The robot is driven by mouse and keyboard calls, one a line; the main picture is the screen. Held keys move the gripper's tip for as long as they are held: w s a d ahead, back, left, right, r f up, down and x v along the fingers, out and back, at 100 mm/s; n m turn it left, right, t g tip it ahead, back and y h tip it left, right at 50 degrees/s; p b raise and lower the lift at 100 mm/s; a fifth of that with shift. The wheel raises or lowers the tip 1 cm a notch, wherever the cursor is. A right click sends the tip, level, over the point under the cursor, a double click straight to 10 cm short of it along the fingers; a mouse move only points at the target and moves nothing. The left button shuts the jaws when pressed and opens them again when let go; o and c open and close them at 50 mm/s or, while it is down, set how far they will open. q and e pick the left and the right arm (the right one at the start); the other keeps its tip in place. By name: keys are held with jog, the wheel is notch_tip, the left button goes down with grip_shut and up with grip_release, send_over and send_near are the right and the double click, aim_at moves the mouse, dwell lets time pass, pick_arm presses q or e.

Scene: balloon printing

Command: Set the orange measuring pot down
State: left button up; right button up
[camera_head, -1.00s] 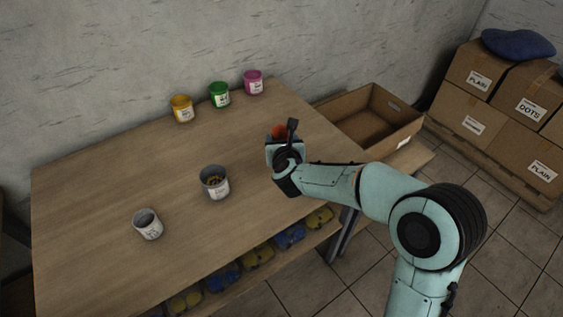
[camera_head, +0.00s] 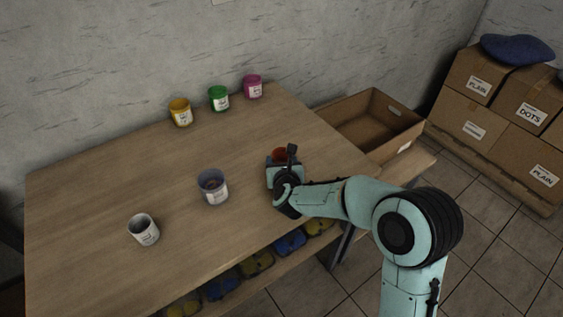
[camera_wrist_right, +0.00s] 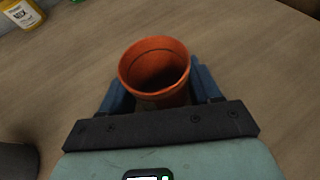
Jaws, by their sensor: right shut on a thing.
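The orange measuring pot (camera_wrist_right: 154,72) stands between the two blue fingers of my right gripper (camera_wrist_right: 160,88) in the right wrist view, its open mouth facing the camera. In the head view only the pot's orange rim (camera_head: 279,153) shows above my right gripper (camera_head: 282,165); the gripper hides the rest. My right gripper is shut on the pot, over the right part of the wooden table (camera_head: 110,190). I cannot tell whether the pot's base touches the table. My left gripper is not in view.
A grey pot (camera_head: 213,187) and a white pot (camera_head: 143,230) stand left of the gripper. Yellow (camera_head: 180,112), green (camera_head: 218,98) and pink (camera_head: 253,87) paint pots line the back. A cardboard box (camera_head: 372,125) stands at the right. The table between them is clear.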

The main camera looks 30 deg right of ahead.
jog(key=o, duration=1.1)
jog(key=shift+r+p, duration=0.25)
jog(key=shift+p, duration=0.25)
jog(key=v, duration=1.2)
jog(key=shift+f, duration=0.1)
